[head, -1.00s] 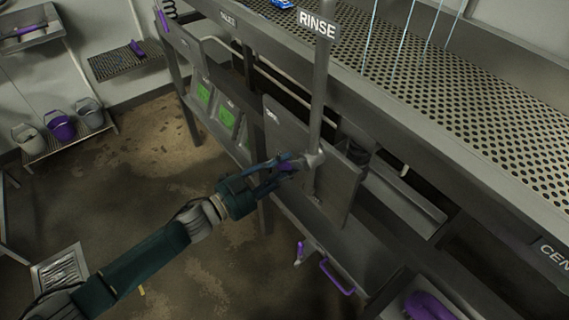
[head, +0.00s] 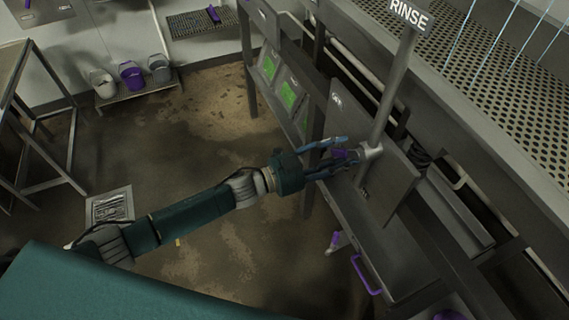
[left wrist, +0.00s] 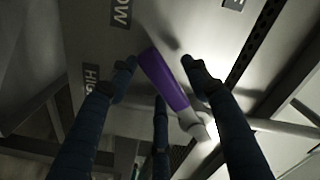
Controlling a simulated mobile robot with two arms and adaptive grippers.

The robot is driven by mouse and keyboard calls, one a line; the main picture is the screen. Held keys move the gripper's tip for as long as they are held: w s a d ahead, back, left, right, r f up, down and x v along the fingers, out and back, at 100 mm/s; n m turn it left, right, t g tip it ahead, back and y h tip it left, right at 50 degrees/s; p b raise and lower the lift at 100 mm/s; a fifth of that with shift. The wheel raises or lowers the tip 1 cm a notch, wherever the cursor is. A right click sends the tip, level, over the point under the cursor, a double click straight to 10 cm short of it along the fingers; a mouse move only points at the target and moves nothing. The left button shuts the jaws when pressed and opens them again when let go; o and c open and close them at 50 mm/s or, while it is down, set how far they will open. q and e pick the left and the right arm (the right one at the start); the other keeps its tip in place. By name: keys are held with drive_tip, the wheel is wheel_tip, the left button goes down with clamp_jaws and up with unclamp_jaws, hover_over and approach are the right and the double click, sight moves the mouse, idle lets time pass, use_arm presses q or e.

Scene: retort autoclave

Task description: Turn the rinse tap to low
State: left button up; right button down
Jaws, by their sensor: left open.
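The rinse tap (head: 371,150) sits on an upright pipe beneath the RINSE sign (head: 409,14), in front of a grey plate. Its purple handle (left wrist: 166,80) ends in a pale hub (left wrist: 198,124) in the left wrist view. The handle slants up and left there, its tip nearer the partly cropped LOW label (left wrist: 120,12) than the HIGH label (left wrist: 91,78). My left gripper (head: 343,160) is open, with its fingers either side of the handle; they look apart from it in the left wrist view (left wrist: 158,68). My right gripper is not in view.
A perforated steel table (head: 500,85) runs along the upper right. A purple bar handle (head: 365,277) is on the unit below the tap. Several buckets (head: 131,74) stand on a low shelf at the back left. The floor between is mostly clear.

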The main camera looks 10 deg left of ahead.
use_arm(q)
drive_tip(key=shift+w+a+r+m, duration=0.15)
drive_tip(key=shift+w+r+m, duration=0.05)
drive_tip(key=shift+r+m, duration=0.1)
wheel_tip(320, 180, up, 5)
drive_tip(key=w+a+m+b, duration=0.2)
drive_tip(key=m, duration=0.7)
drive_tip(key=b+v, duration=0.3)
drive_tip(key=v, duration=0.8)
drive_tip(key=w+a+f+n+t+y+p, duration=0.3)
drive_tip(key=w+a+f+n+y, duration=0.25)
drive_tip(key=a+f+n, duration=0.35)
drive_tip(key=a+f+n+y+p, duration=0.1)
drive_tip(key=a+f+n+y, duration=0.1)
drive_tip(key=f, duration=0.5)
drive_tip(key=s+a+f+n+y+p, duration=0.1)
drive_tip(key=a+f+n+y, duration=0.1)
drive_tip(key=f, duration=0.5)
drive_tip(key=shift+s+a+f+n+g, duration=0.2)
drive_tip(key=shift+s+a+n+g, duration=0.15)
drive_tip(key=shift+a+n, duration=0.5)
drive_tip(key=shift+d+y, duration=0.1)
drive_tip(key=shift+y, duration=0.15)
